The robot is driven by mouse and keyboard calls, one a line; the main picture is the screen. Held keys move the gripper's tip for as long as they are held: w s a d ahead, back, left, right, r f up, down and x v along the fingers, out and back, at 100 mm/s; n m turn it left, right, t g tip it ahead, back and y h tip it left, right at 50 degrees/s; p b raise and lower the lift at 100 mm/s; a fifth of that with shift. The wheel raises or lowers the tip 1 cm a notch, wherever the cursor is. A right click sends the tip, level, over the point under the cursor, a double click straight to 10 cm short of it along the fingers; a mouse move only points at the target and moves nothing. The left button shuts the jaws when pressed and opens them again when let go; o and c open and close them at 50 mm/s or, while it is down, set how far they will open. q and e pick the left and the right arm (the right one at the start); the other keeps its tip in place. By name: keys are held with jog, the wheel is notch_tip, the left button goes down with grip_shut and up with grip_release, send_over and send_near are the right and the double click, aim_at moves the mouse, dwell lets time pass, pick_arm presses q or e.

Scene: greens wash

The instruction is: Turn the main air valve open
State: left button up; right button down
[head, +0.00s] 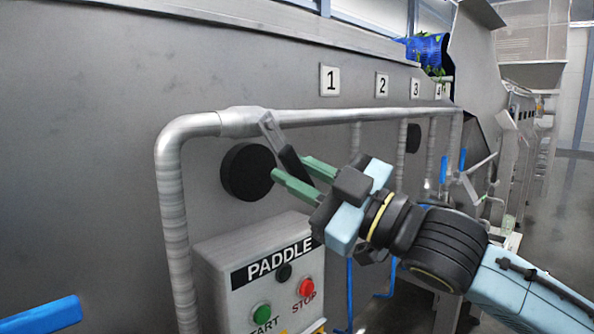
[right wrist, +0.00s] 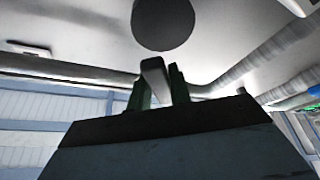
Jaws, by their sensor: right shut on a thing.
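The main air valve sits on the grey pipe at its upper left, and its lever (head: 270,129) slants down and to the right from the pipe, ending in a dark grip (head: 294,164). My right gripper (head: 293,176) has its green fingers on either side of the grip's lower end and is shut on it. In the right wrist view the lever (right wrist: 154,72) stands between the two green fingers (right wrist: 158,92). The fingers partly hide the grip's end. My left gripper is not in view.
A round black knob (head: 246,172) is on the steel wall just left of the lever. The PADDLE box (head: 236,274), with a green START and a red STOP button, is below. The pipe (head: 172,200) bends down at the left. A blue bar (head: 42,315) shows at lower left.

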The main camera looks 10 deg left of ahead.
jog(key=c, duration=1.3)
grip_release()
jog(key=shift+d, duration=0.1)
jog(key=shift+b+v, duration=2)
jog(key=shift+v, duration=4.65)
jog(key=shift+s, duration=0.1)
